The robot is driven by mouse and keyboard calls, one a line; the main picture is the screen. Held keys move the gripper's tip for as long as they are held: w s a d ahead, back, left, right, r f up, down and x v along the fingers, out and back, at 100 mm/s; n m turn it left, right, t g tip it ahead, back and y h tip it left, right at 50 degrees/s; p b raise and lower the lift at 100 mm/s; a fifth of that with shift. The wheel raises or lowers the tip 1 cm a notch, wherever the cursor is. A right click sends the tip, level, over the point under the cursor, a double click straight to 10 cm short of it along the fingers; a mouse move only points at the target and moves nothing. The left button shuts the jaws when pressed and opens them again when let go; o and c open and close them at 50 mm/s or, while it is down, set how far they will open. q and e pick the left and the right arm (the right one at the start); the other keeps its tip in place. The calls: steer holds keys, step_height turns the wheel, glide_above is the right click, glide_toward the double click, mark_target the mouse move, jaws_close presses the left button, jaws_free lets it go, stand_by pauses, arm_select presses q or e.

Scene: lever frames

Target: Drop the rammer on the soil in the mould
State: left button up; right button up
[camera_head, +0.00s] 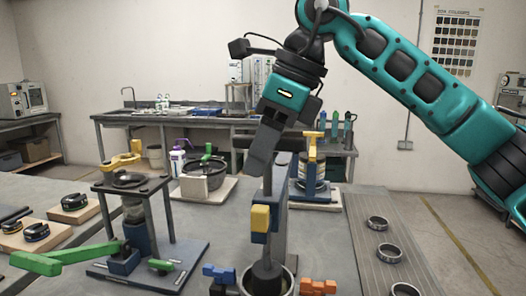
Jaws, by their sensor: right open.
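The rammer stands upright at the front middle, with a thin grey rod, a yellow block (260,218) and a dark foot (266,277) low down. Its foot is inside the round metal mould (290,284) at the bottom edge of the view. The soil cannot be made out behind the foot and rim. My right gripper (260,166) points down at the top of the rod, its jaws open. From this angle I cannot tell whether the fingers touch the rod. My left gripper is not in view.
Blue (219,273) and orange (318,287) clamps flank the mould. A stand with a green lever (65,259) is at left. A blue frame with a yellow top (313,135) stands behind. Several metal rings (377,222) lie on the right strip, with free room around them.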

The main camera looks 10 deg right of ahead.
steer(key=shift+c, duration=0.3)
jaws_close()
stand_by(0.4)
